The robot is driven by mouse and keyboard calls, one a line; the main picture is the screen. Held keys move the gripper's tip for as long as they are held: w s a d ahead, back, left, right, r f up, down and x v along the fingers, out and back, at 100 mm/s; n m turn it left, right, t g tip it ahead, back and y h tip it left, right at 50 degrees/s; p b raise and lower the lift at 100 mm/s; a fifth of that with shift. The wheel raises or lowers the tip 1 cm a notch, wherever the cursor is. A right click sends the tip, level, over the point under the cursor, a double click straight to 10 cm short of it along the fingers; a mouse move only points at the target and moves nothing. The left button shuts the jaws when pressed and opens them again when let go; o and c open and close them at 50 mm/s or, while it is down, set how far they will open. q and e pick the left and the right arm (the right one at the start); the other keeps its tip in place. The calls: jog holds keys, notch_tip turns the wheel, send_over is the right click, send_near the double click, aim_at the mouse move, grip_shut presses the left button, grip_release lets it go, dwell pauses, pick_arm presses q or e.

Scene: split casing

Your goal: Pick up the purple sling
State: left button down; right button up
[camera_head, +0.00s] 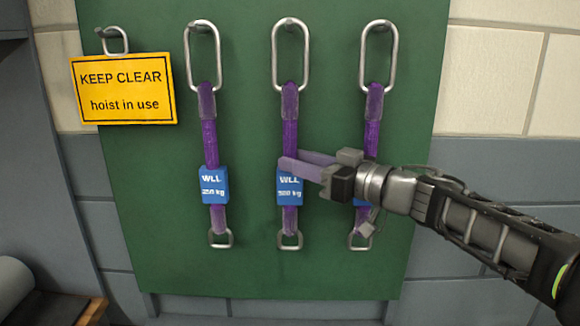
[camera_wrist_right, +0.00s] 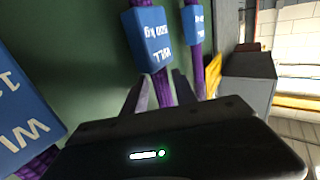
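Three purple slings hang from hooks on a green board. The left sling (camera_head: 210,145) has a blue tag that seems to read 250 kg. The middle sling (camera_head: 289,125) has a blue tag (camera_head: 290,185) that seems to read 500 kg. The right sling (camera_head: 372,140) is partly hidden behind my right gripper (camera_head: 294,160). That gripper reaches in from the right, its fingertips at the middle sling just above or beside its tag. In the wrist view the fingers are apart, with the middle sling (camera_wrist_right: 163,88) showing between them. My left gripper is not in view.
The green board (camera_head: 250,265) stands against a tiled wall. A yellow KEEP CLEAR sign (camera_head: 125,90) hangs at its upper left. Each sling has a metal ring at top and bottom. A grey cylinder (camera_head: 12,285) shows at lower left. The board below the slings is clear.

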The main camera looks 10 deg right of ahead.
grip_shut()
dwell(1.3)
